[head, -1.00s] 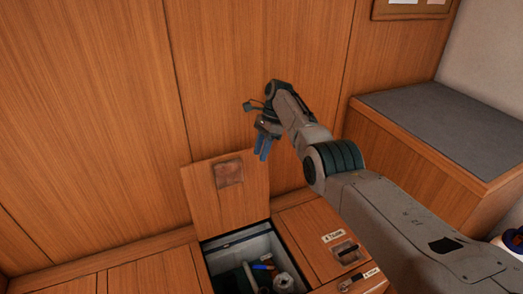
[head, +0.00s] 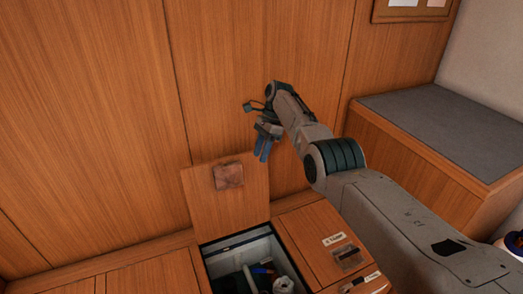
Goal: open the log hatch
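The log hatch lid (head: 237,206), a wooden panel with a square brownish plate on it, stands raised against the wood-panelled wall. Below it the open compartment (head: 238,242) shows a pale rim, with a white roll and some dark and blue items inside. My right gripper (head: 262,157) is above the lid's upper right corner, its blue fingers pointing down and apart from the lid. The fingers look slightly parted, and nothing shows between them. My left gripper is not in view.
A second wooden lid (head: 318,240) with a label and a recessed latch lies closed to the right of the opening. A bench with a grey top (head: 440,125) stands at the right. A white and blue object (head: 513,243) is at the right edge.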

